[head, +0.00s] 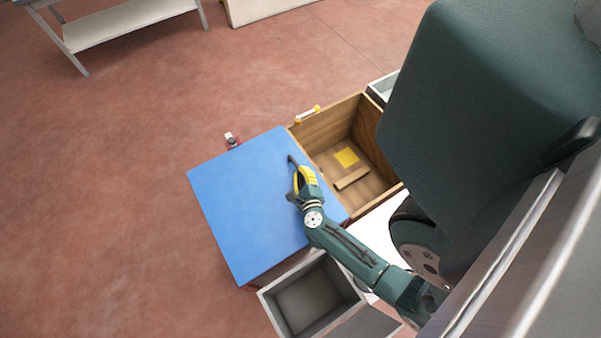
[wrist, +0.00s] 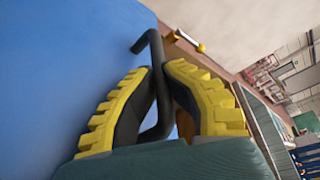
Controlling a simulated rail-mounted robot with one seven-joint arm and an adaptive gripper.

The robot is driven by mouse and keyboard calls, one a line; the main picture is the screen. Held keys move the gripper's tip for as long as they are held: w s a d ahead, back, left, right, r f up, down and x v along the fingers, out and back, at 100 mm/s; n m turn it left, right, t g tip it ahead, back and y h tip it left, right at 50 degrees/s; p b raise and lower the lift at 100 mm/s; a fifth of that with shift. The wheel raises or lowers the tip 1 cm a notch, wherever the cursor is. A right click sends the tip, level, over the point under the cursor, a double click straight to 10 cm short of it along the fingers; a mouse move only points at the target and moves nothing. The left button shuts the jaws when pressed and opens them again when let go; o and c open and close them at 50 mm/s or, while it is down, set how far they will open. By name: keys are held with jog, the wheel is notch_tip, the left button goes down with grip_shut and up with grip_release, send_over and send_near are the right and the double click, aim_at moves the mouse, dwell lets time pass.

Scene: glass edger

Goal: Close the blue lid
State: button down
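The blue lid (head: 245,195) is a large flat panel left of the open wooden crate in the head view. A strip of red shows under its lower edge; I cannot tell from above how far it is tilted. It fills the left of the wrist view (wrist: 60,70). A dark bent handle (wrist: 153,45) stands along the lid's right side. My gripper (head: 297,174) is at that side, over the lid. In the wrist view its yellow fingers (wrist: 157,76) close in on the handle from both sides and appear to grip it. The finger pads partly hide the handle.
The open wooden crate (head: 325,131) holds a yellow piece and a wooden strip. It has a yellow and white handle (head: 307,114). A grey open bin (head: 345,298) stands below the lid. Floor at left is clear.

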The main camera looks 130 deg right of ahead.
jog(key=shift+a+f, duration=0.3)
jog(key=shift+f, duration=0.25)
jog(key=c, duration=1.4)
grip_release()
jog(key=shift+d, duration=0.1)
jog(key=shift+o, duration=0.2)
jog(key=v, duration=1)
jog(key=shift+w+r, duration=0.15)
jog(key=shift+r, duration=0.1)
jog(key=shift+v, duration=0.8)
